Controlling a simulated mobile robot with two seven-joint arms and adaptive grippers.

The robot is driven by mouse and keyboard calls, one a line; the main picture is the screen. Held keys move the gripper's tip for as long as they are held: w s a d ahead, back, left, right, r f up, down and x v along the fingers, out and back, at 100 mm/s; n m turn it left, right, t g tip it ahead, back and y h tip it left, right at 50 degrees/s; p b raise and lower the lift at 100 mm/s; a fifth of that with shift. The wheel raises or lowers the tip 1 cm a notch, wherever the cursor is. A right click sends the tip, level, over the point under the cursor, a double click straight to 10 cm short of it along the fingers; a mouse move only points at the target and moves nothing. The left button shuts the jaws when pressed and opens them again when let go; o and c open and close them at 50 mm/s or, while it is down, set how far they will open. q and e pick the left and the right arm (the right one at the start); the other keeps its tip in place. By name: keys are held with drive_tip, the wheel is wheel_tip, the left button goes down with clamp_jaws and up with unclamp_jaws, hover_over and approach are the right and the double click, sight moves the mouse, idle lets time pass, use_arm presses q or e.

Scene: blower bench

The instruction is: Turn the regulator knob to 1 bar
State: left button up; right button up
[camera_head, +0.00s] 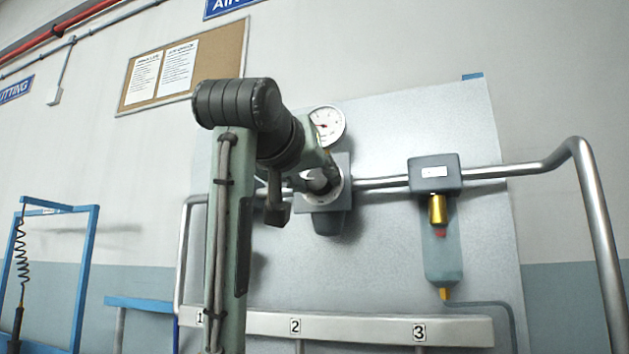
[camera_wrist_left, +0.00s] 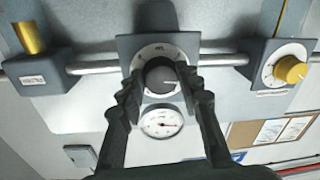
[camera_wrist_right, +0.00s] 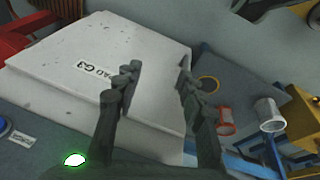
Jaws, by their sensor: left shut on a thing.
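The regulator (camera_head: 326,222) is a grey block on a steel pipe, with a round white dial plate. Its dark knob (camera_wrist_left: 160,76) with a pale pointer mark shows in the left wrist view. My left gripper (camera_wrist_left: 161,80) is shut on this knob, one finger on each side. In the head view my left gripper (camera_head: 318,180) covers most of the knob. The white pressure gauge (camera_head: 327,124) also shows in the left wrist view (camera_wrist_left: 162,122); its scale is too small to read. My right gripper (camera_wrist_right: 157,75) is open and empty, above a white pad.
A grey filter unit (camera_head: 434,174) with a clear bowl hangs right of the regulator. A yellow knob (camera_wrist_left: 290,69) sits on another pipe unit. The white pad (camera_wrist_right: 80,50), a metal cup (camera_wrist_right: 268,114) and an orange cup (camera_wrist_right: 225,122) are near my right gripper.

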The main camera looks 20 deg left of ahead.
use_arm(q)
drive_tip(key=shift+n, duration=0.3)
idle(0.4)
drive_tip(key=o, duration=1.2)
drive_tip(key=shift+c, duration=0.2)
drive_tip(key=s, duration=0.7)
drive_tip(key=shift+s+d, duration=0.15)
drive_tip(key=shift+s, duration=0.1)
